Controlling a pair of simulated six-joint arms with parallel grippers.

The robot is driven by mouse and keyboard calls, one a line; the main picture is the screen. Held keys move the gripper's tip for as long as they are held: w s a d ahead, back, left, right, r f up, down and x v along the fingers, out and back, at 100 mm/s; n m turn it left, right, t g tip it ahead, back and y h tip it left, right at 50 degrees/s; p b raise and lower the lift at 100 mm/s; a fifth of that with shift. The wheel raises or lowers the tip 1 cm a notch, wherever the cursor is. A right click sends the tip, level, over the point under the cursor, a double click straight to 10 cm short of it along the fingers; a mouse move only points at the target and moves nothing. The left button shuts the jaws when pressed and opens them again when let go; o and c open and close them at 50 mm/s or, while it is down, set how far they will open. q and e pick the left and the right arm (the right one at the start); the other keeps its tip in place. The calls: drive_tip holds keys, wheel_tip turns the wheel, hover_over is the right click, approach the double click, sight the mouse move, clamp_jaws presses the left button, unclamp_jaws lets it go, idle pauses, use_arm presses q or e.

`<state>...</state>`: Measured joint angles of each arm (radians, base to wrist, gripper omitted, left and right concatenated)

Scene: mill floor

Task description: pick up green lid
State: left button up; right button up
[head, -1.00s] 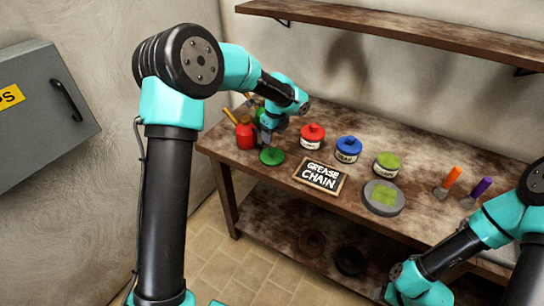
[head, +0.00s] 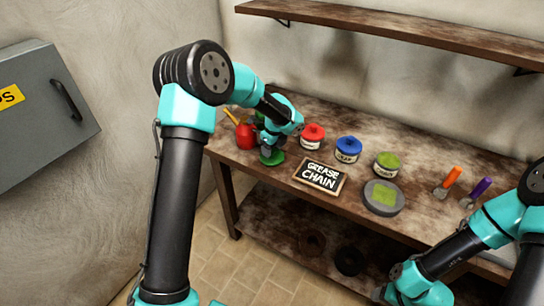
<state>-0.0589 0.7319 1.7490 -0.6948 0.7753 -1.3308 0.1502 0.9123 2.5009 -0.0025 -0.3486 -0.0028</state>
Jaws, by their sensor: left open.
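The green lid (head: 273,160) lies on the wooden workbench near its front left edge. My left gripper (head: 268,150) is open and right above the lid, and it covers part of the lid from view. I cannot tell whether the fingers touch it. My right arm comes in at the lower right, and its gripper does not show.
A red can (head: 245,135) stands close left of the left gripper. A red-lidded jar (head: 312,137), a blue-lidded jar (head: 348,150) and a green-topped jar (head: 386,164) stand to the right. A sign (head: 320,177) reading "GREASE CHAIN" and a grey dish (head: 383,197) lie in front.

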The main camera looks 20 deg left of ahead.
use_arm(q)
drive_tip(key=shift+a+f, duration=0.1)
drive_tip(key=shift+f, duration=0.6)
drive_tip(key=shift+c, duration=0.2)
drive_tip(key=c, duration=0.9)
